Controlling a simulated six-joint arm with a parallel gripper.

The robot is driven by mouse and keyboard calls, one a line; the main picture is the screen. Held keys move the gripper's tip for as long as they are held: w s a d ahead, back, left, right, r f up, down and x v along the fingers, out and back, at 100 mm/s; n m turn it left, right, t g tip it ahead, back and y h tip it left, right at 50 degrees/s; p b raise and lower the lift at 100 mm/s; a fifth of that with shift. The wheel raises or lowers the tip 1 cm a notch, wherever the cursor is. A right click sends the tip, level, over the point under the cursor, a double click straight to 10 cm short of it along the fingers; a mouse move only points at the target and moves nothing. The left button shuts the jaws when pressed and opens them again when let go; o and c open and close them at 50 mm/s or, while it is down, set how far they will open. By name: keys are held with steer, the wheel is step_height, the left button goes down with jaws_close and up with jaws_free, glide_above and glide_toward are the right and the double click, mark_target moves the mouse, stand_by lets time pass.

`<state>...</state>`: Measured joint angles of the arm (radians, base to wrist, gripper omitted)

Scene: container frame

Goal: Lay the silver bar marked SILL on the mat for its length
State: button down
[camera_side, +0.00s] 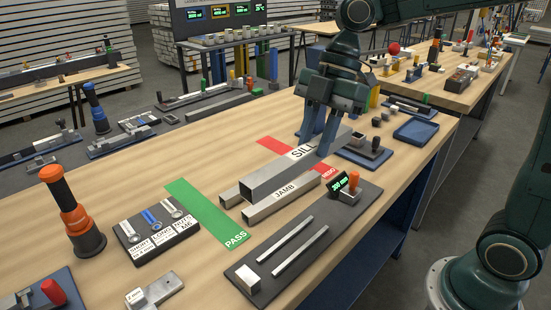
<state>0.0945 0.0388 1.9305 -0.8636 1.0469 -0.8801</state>
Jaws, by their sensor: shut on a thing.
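The silver bar marked SILL (275,174) is in my gripper (314,147), which is shut on it near the bar's far part. The bar lies level, its open square end toward the camera. A silver bar marked JAMB (284,196) lies along its right side. Another silver bar (230,197) shows partly on its left, mostly hidden. I cannot tell whether SILL touches these bars or is just above them. A green mat marked PASS (205,215) lies to the left. A red mat (273,145), partly marked REDO, runs under the bars.
A dark gauge plate (257,268) with two thin rails and a green millimetre display (341,182) is in front. A bolt tray (155,234) and an orange-and-black upright tool (72,220) stand left. A blue tray (416,131) is at right.

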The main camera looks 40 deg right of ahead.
steer(key=shift+w, duration=0.1)
stand_by(0.5)
steer(key=w+d+m+t+h, duration=0.2)
steer(key=w+d+m+t, duration=0.2)
steer(key=w+d+m, duration=0.9)
steer(key=w+d, duration=0.8)
steer(key=d, duration=0.3)
steer(key=shift+f+m+h, duration=0.3)
steer(key=shift+f, duration=0.1)
step_height(320, 180, down, 20)
steer(key=shift+r, duration=0.1)
steer(key=c, duration=1.1)
jaws_free()
steer(key=shift+c, duration=0.2)
